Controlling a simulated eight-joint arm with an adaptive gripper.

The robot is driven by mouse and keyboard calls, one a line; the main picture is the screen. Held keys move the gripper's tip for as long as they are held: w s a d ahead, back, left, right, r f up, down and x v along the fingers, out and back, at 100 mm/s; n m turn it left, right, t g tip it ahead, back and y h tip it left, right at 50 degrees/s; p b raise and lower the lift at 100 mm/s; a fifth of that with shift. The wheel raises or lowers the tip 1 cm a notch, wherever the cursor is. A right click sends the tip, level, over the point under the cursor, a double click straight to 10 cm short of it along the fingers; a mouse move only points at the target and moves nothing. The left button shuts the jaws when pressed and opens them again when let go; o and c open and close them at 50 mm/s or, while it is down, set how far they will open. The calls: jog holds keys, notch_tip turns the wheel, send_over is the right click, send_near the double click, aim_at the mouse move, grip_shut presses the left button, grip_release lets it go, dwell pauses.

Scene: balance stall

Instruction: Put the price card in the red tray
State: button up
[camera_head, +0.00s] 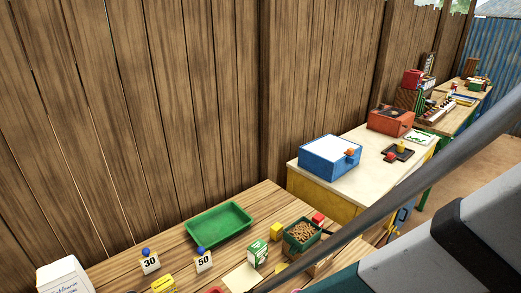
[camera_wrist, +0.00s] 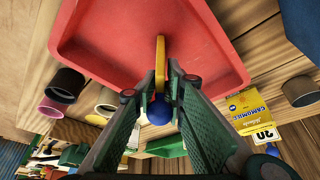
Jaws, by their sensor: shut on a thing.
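The price card (camera_wrist: 161,60) shows in the wrist view as a narrow yellow, edge-on shape with a blue ball knob (camera_wrist: 160,111). My gripper (camera_wrist: 161,84) is shut on it, with the knob between the green fingers. The red tray (camera_wrist: 105,30) fills the top middle of the wrist view. The card's far end overlaps the tray floor; I cannot tell whether it touches. The card's face is hidden.
In the wrist view, dark and pink cups (camera_wrist: 66,84) stand left of the tray, a yellow box (camera_wrist: 246,106) right. In the head view, a green tray (camera_head: 219,223), cards 30 (camera_head: 150,263) and 50 (camera_head: 204,261) and a nut-filled container (camera_head: 302,234) are on the wooden table.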

jog(key=o, duration=0.9)
jog(key=shift+r, duration=0.15)
jog(key=shift+p+v, duration=1.7)
jog(key=shift+v, duration=4.35)
jog(key=w+d+r, duration=0.4)
jog(key=w+d, duration=0.1)
jog(key=d, duration=0.4)
jog(key=w+d+r, duration=0.4)
jog(key=w+d, duration=0.1)
jog(key=d, duration=0.4)
jog(key=d+r+t, duration=0.1)
jog(key=d+r, duration=0.1)
jog(key=d, duration=0.4)
jog(key=d+r, duration=0.2)
jog(key=d, duration=0.5)
jog(key=s+d+r+t, duration=0.1)
jog(key=d+r, duration=0.1)
jog(key=d, duration=0.5)
jog(key=shift+s+d+r+t, duration=0.1)
jog(key=shift+r+t, duration=0.2)
